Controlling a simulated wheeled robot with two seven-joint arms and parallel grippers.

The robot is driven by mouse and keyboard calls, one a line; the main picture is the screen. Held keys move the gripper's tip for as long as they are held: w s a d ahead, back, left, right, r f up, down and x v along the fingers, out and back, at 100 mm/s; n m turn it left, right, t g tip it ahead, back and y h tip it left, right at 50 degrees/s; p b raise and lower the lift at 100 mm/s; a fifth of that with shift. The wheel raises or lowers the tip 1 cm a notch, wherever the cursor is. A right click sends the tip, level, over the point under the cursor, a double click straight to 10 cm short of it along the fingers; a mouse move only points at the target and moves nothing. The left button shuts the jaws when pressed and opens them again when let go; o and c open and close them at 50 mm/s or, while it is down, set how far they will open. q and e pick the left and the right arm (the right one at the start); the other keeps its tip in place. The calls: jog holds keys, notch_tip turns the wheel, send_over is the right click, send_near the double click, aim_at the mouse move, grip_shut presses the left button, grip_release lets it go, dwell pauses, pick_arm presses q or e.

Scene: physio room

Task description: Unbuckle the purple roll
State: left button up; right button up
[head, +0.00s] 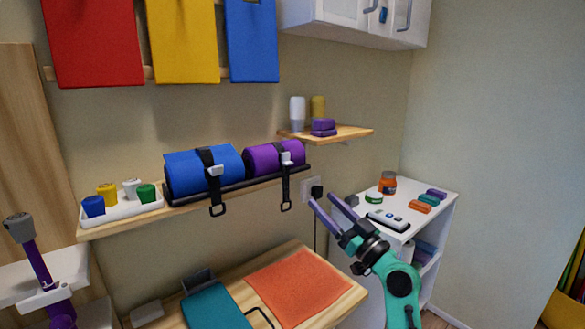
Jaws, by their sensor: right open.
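The purple roll (262,160) lies on a dark tray on the wall shelf, to the right of a blue roll (190,171). A black strap (285,183) with a pale buckle (286,157) runs over the purple roll and hangs down in front, ending in a dark loop. My right gripper (331,199) is open and empty. In the picture it is below and to the right of the purple roll, apart from the strap. My left gripper is not in view.
A white cabinet (434,222) with small jars, a remote and coloured blocks stands right. A wooden bench (338,308) with an orange cloth (298,287) is below. A small wooden shelf (352,134) is above right. A white tray (122,210) holds coloured cups at left.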

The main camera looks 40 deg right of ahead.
aim_at(290, 164)
jog(key=p+x, duration=0.2)
jog(key=x, duration=0.2)
jog(key=p+x, duration=0.3)
jog(key=x, duration=0.2)
jog(key=p+x, duration=0.2)
jog(key=x, duration=0.3)
jog(key=shift+s+d+r+p, duration=0.1)
jog(key=shift+s+r+p, duration=0.05)
jog(key=shift+r+p, duration=0.2)
jog(key=shift+w, duration=0.3)
grip_shut()
